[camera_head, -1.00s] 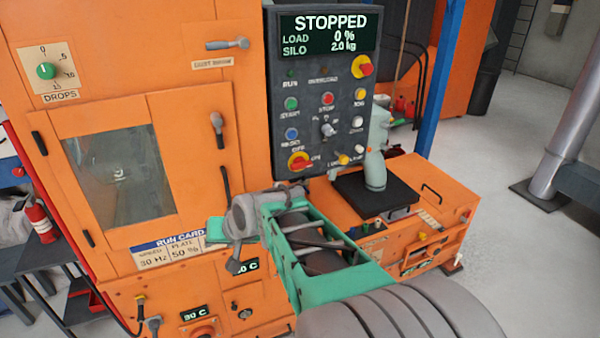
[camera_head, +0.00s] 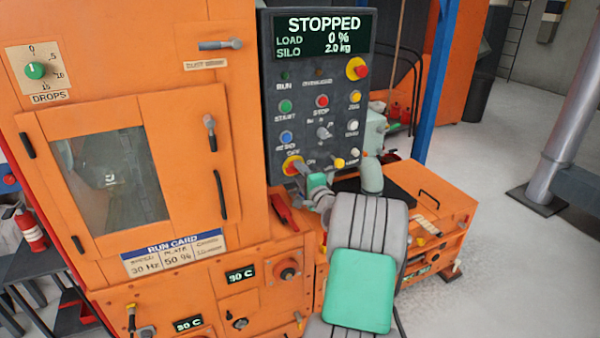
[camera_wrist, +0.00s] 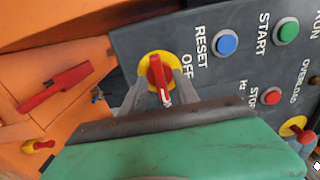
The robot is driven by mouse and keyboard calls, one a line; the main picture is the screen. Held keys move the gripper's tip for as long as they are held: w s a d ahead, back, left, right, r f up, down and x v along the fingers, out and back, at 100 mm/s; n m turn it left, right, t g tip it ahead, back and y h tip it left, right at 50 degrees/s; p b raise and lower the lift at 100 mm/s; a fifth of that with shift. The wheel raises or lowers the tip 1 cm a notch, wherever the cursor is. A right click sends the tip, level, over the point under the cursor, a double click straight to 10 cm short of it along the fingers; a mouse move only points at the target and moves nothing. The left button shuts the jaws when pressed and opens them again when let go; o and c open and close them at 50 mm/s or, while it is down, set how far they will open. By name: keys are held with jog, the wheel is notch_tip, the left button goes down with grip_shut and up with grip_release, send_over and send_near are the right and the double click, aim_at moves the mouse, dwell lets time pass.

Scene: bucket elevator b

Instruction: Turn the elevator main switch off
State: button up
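The main switch is a red rotary handle on a yellow round plate (camera_head: 292,166) at the lower left of the dark control panel, by the OFF and ON labels. In the wrist view the red handle (camera_wrist: 158,76) lies crosswise to the OFF label; its pale-marked end points down the picture, toward the panel's right, where ON stands. My gripper (camera_wrist: 158,90) is open, with one grey finger on each side of the handle; I cannot tell whether they touch it. In the head view my gripper (camera_head: 308,188) is just below the switch and partly hidden by my wrist.
The display (camera_head: 322,35) reads STOPPED, load 0 %, silo 2.0 kg. Blue RESET (camera_head: 287,138), green START (camera_head: 285,107) and red STOP (camera_head: 321,101) buttons are above the switch. A red lever (camera_wrist: 55,87) on the orange housing is close by.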

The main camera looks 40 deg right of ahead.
jog(key=shift+c, duration=0.6)
grip_shut()
